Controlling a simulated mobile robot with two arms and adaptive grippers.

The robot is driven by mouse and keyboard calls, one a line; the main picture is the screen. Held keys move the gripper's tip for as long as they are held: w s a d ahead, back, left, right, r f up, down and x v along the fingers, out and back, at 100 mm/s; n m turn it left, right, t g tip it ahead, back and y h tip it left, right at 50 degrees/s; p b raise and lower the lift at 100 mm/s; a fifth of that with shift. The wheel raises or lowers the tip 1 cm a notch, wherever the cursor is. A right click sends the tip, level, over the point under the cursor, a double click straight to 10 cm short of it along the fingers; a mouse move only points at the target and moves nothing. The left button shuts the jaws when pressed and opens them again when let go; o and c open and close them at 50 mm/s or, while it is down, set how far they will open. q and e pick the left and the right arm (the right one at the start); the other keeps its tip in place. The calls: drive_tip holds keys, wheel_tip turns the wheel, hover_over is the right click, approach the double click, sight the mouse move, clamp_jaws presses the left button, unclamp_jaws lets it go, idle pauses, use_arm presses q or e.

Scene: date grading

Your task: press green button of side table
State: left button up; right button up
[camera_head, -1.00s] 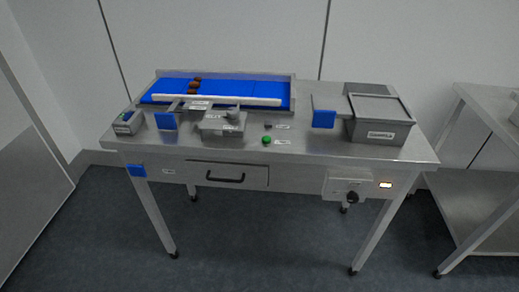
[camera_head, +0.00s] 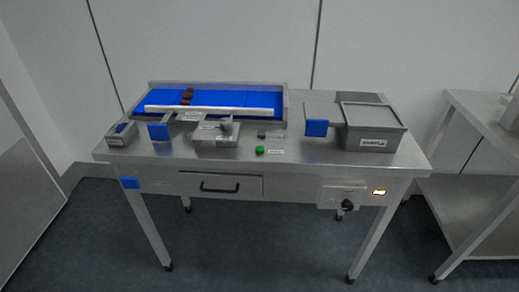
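The green button (camera_head: 260,150) is on the top of the steel table (camera_head: 310,160), near its front edge and left of the grey box. A small label sits just right of it. A dark button (camera_head: 262,134) lies a little behind it. Nothing covers the green button. Neither of my grippers shows in the head view.
A grey lidded box (camera_head: 372,127) stands at the right. A drawer handle (camera_head: 220,188) and a black knob (camera_head: 347,204) are on the front. Another steel table (camera_head: 465,112) stands at the right.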

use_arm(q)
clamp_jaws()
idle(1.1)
